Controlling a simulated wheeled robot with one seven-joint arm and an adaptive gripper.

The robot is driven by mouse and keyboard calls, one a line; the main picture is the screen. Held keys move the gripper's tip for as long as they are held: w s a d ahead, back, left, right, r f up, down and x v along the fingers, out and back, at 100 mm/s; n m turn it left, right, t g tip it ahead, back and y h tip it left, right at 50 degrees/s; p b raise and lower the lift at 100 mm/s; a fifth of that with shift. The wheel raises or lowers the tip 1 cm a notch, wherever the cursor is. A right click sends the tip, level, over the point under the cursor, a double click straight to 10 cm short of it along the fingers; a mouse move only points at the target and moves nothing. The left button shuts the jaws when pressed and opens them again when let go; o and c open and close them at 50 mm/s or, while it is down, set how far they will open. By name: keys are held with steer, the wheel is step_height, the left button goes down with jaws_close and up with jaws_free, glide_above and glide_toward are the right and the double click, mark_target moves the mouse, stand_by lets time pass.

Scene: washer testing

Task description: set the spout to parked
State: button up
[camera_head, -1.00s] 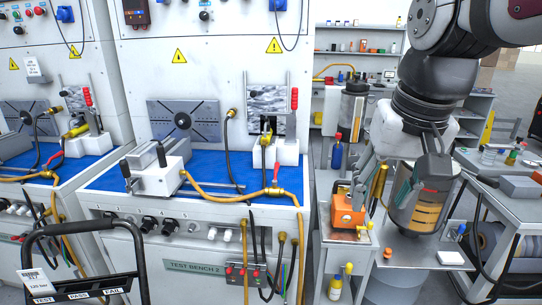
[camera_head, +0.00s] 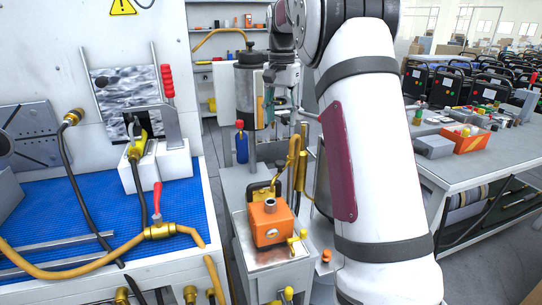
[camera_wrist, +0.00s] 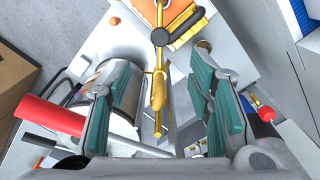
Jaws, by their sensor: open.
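The spout (camera_head: 294,148) is a curved yellow-brass pipe beside an orange box (camera_head: 270,224) on the small metal stand right of the bench. In the wrist view the spout (camera_wrist: 158,90) runs from a dark round joint down the picture between my fingers. My gripper (camera_head: 284,112) hangs above and just behind the spout in the head view, partly hidden by my arm. In the wrist view my gripper (camera_wrist: 163,105) is open, with teal pads on either side of the spout. Contact is not visible. The spout's base is partly hidden.
The blue-topped test bench (camera_head: 90,205) stands left with hoses and a red-handled clamp. A blue bottle (camera_head: 241,145) stands behind the metal stand (camera_head: 270,262). A table (camera_head: 462,160) with an orange tray is right. A steel cylinder (camera_wrist: 118,75) lies close left in the wrist view.

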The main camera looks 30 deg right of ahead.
mark_target(280, 162)
step_height(280, 162, down, 14)
steer(key=shift+r+b, duration=0.15)
steer(key=shift+b, duration=1.1)
jaws_close()
